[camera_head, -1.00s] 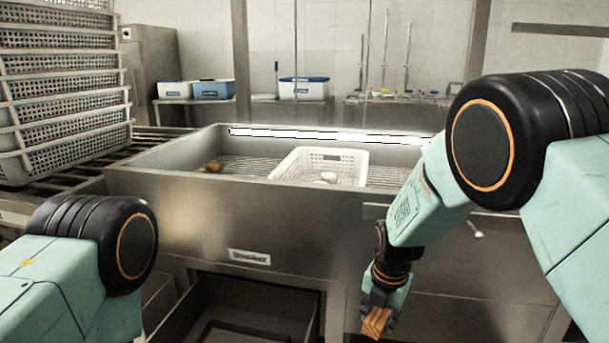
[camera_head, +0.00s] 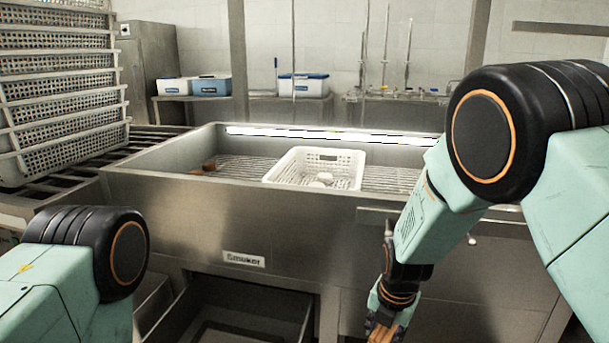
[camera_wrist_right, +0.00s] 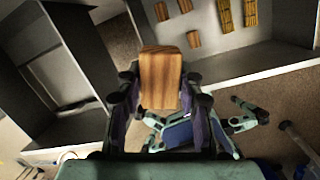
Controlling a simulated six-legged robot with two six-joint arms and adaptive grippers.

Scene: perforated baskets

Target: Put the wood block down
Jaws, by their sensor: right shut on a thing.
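My right gripper (camera_wrist_right: 160,110) is shut on the wood block (camera_wrist_right: 160,75), a brown striped block gripped between its two fingers, in the right wrist view. In the head view the gripper (camera_head: 387,322) hangs low in front of the steel cabinet front, with the block (camera_head: 381,333) partly cut off by the bottom edge. No surface is seen touching the block. My left gripper is out of view; only part of that arm shows.
An open drawer (camera_head: 177,320) sticks out below the sink (camera_head: 190,205). In the wrist view several wooden pieces (camera_wrist_right: 193,39) lie in a grey compartment (camera_wrist_right: 272,58) at upper right. A white perforated basket (camera_head: 315,185) stands in the sink. Stacked baskets (camera_head: 60,90) are at left.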

